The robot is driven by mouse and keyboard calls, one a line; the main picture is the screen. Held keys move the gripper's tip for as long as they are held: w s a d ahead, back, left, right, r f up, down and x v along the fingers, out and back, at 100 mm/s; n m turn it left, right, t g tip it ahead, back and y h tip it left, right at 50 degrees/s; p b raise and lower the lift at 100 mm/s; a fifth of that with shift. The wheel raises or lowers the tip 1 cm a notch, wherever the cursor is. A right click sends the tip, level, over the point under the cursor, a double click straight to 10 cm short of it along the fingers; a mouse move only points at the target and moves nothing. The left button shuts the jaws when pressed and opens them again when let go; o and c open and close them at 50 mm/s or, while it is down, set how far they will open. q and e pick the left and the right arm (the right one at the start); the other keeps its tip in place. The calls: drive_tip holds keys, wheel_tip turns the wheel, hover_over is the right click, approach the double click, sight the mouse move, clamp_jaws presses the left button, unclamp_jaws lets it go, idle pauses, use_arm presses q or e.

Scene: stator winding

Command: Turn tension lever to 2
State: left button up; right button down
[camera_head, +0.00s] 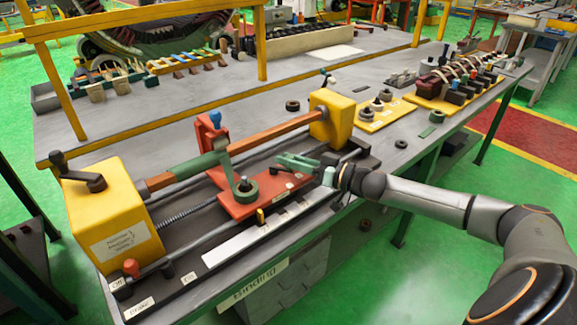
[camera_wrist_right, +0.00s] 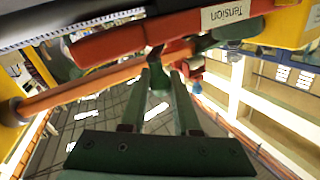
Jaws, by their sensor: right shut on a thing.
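My right gripper (camera_head: 281,163) reaches in from the right over the red carriage (camera_head: 237,203) of the winding machine. A green roll (camera_head: 245,190) stands on the carriage, left of the gripper. My left gripper is not in view.
A long orange and green bar (camera_head: 273,134) runs between a yellow housing (camera_head: 107,215) at left and a yellow block (camera_head: 331,119). A blue-topped red bracket (camera_head: 211,138) stands behind the carriage. A yellow plate with small parts (camera_head: 372,121) lies at right.

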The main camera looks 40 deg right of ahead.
drive_tip(key=shift+w+d+n+g+y+b, duration=0.2)
drive_tip(key=shift+n+g+y+b, duration=0.25)
drive_tip(key=shift+n+y, duration=0.3)
drive_tip(key=shift+y, duration=0.35)
drive_tip(key=c, duration=0.6)
unclamp_jaws()
drive_tip(key=shift+c, duration=0.2)
drive_tip(key=v, duration=1.2)
drive_tip(key=shift+s+r, duration=0.15)
drive_tip(key=shift+r, duration=0.05)
